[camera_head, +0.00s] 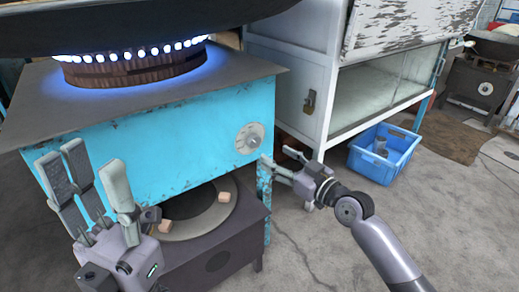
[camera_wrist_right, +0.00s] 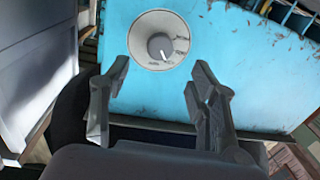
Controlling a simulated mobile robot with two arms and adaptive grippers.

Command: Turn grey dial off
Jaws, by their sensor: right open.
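The grey dial (camera_head: 250,138) is on the front of the blue stove (camera_head: 165,140), near its right end. It also shows in the right wrist view (camera_wrist_right: 159,40), a round plate with a darker knob and a white pointer aimed downward. My right gripper (camera_head: 268,168) is just below and right of the dial. In the wrist view its open fingers (camera_wrist_right: 160,80) are spread below and to either side of the dial, empty and apart from it. My left gripper (camera_head: 95,175) is at the lower left in front of the stove, fingers spread and empty.
A ring of blue flames (camera_head: 130,52) burns under a large dark pan (camera_head: 120,20). A lower dark unit (camera_head: 225,240) stands below the stove. A white cabinet (camera_head: 310,85) and a blue crate (camera_head: 385,155) are at right. The concrete floor is open at front.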

